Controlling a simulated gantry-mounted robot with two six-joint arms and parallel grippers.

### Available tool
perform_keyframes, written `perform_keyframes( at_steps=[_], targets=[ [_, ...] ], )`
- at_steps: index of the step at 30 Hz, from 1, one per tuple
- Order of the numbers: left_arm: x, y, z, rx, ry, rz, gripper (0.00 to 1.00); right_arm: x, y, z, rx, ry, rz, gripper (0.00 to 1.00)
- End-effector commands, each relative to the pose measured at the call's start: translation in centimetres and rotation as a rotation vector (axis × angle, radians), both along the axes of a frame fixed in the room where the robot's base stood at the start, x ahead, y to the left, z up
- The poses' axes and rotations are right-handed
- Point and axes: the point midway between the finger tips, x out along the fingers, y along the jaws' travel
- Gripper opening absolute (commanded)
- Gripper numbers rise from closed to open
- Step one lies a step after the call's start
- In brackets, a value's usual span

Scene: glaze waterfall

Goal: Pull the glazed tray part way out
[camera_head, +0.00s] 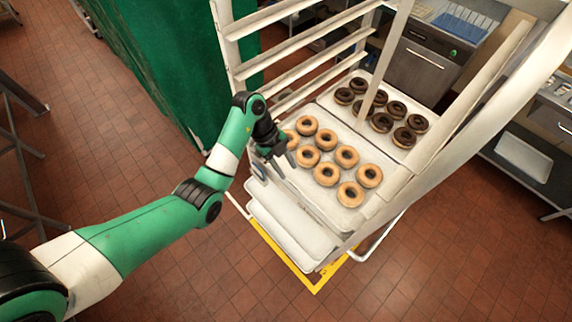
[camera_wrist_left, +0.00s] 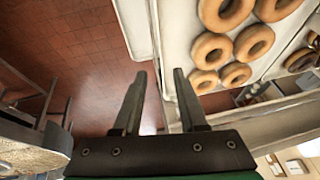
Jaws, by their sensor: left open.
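A white tray (camera_head: 340,125) of light-brown ring doughnuts lies level in the rack (camera_head: 232,45), at the near end. A second white tray (camera_head: 388,88) behind it carries dark chocolate-glazed doughnuts (camera_head: 397,108). My left gripper (camera_head: 279,168) is open and empty at the left near corner of the near tray. In the left wrist view, the fingers (camera_wrist_left: 159,76) point at the pale tray edge, with light-brown doughnuts (camera_wrist_left: 212,50) to the right. I cannot tell whether the fingers touch the tray. The right gripper is not in view.
An empty pale tray (camera_head: 288,228) sits lower in the rack. A yellow floor outline (camera_head: 297,270) surrounds the rack's foot. A green curtain or panel (camera_head: 150,60) stands at the left back. Steel counters (camera_head: 420,70) stand behind. The tiled floor at the front is clear.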

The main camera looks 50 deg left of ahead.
Motion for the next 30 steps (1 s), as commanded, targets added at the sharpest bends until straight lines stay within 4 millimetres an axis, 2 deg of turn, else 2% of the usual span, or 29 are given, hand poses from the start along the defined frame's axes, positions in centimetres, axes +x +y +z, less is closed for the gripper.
perform_keyframes(
  at_steps=[4, 7, 15, 21, 30],
  targets=[
    [0.1, -0.3, -0.6, -0.001, 0.001, -0.002, 0.41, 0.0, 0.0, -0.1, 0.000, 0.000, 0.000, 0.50],
    [0.3, -0.8, -1.8, -0.002, 0.003, -0.002, 0.41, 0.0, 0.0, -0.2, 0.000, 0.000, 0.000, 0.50],
    [1.2, -2.7, -6.7, -0.002, 0.003, -0.003, 0.41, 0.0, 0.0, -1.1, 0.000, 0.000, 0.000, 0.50],
    [1.8, -3.8, -9.6, -0.001, 0.002, -0.002, 0.41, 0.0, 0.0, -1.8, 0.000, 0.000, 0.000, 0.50],
    [2.1, -4.3, -10.6, 0.001, -0.001, 0.000, 0.41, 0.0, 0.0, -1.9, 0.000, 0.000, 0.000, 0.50]
  ],
)
